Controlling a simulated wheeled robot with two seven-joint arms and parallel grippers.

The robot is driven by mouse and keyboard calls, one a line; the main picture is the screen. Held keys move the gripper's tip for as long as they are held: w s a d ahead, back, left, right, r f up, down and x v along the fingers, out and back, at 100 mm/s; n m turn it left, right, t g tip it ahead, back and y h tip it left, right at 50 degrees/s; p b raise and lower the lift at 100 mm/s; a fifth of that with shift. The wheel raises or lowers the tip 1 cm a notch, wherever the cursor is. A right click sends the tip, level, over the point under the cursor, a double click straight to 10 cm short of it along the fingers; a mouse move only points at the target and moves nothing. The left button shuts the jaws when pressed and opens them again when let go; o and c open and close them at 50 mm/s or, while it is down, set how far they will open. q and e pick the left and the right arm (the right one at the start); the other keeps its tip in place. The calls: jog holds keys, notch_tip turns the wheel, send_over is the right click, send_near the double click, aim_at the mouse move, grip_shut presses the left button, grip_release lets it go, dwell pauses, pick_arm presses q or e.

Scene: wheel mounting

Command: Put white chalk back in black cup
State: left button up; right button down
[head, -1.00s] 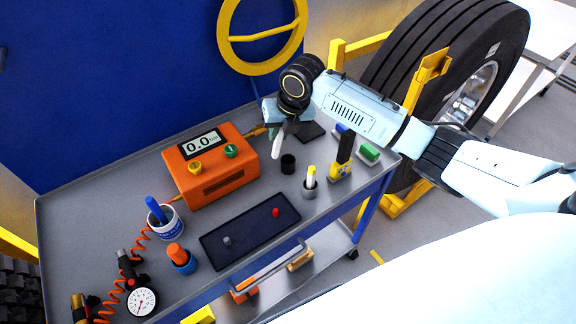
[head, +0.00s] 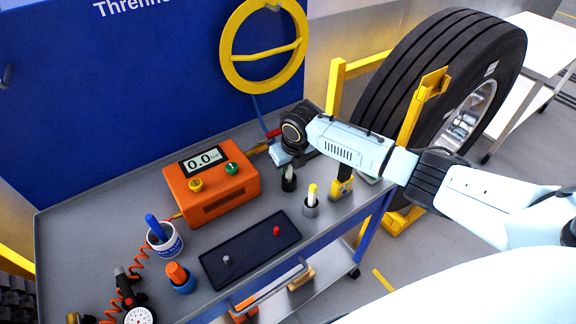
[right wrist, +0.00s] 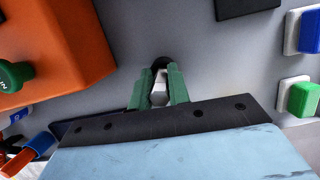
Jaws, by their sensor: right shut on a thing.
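The white chalk (head: 289,173) stands roughly upright, its lower end at the mouth of the black cup (head: 289,185). I cannot tell how far inside it sits. My right gripper (head: 289,165) is over the cup and shut on the chalk. In the right wrist view, the green fingertips (right wrist: 160,88) are on either side of the white chalk (right wrist: 159,93). The dark cup (right wrist: 160,63) shows partly behind them. My left gripper is not in view.
An orange meter box (head: 211,180) is left of the black cup. A grey cup with yellow-tipped chalk (head: 311,207) and a yellow tool (head: 342,187) are to its right. A dark tray (head: 250,248) lies in front. The wheel (head: 440,80) stands behind my right arm.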

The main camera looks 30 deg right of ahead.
jog(key=c, duration=1.3)
grip_release()
jog(key=p+v, duration=0.1)
jog(key=v, duration=1.1)
jog(key=shift+p, duration=0.3)
